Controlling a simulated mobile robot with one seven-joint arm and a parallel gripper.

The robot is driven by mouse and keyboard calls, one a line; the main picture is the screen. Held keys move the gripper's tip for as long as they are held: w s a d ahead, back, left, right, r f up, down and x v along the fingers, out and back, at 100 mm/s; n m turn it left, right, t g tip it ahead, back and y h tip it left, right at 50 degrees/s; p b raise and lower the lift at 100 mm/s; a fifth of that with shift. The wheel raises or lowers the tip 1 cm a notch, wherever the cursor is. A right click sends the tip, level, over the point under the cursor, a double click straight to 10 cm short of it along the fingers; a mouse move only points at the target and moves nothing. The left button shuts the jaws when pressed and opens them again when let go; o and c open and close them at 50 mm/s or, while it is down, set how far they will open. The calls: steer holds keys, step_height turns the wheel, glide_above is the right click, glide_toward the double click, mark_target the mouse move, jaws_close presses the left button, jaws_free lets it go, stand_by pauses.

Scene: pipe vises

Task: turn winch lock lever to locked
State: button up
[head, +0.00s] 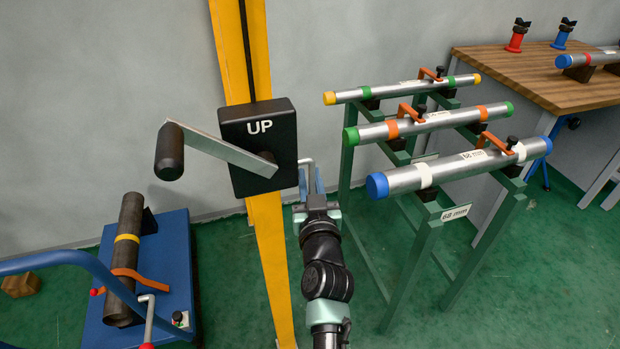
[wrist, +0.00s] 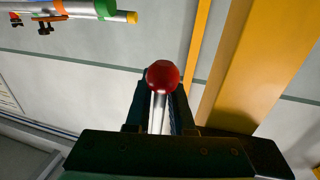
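The winch is a black box (head: 258,147) marked UP on a yellow post. A crank arm with a dark grip (head: 169,152) sticks out to its left. The lock lever (head: 307,161) is a thin silver bent rod at the box's right side. In the wrist view its red ball knob (wrist: 163,75) shows at the fingertips, with the silver rod running between the fingers. My gripper (head: 312,182) is just right of the box, its fingers close on both sides of the rod and seemingly shut on it. The knob is hidden in the head view.
A green rack (head: 425,235) with several capped pipes stands close on the right. A blue cart (head: 155,285) with a dark pipe (head: 125,260) is at lower left. The yellow post (head: 262,230) is beside my arm. A wooden workbench (head: 520,80) stands at the back right.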

jaws_close()
stand_by(1.1)
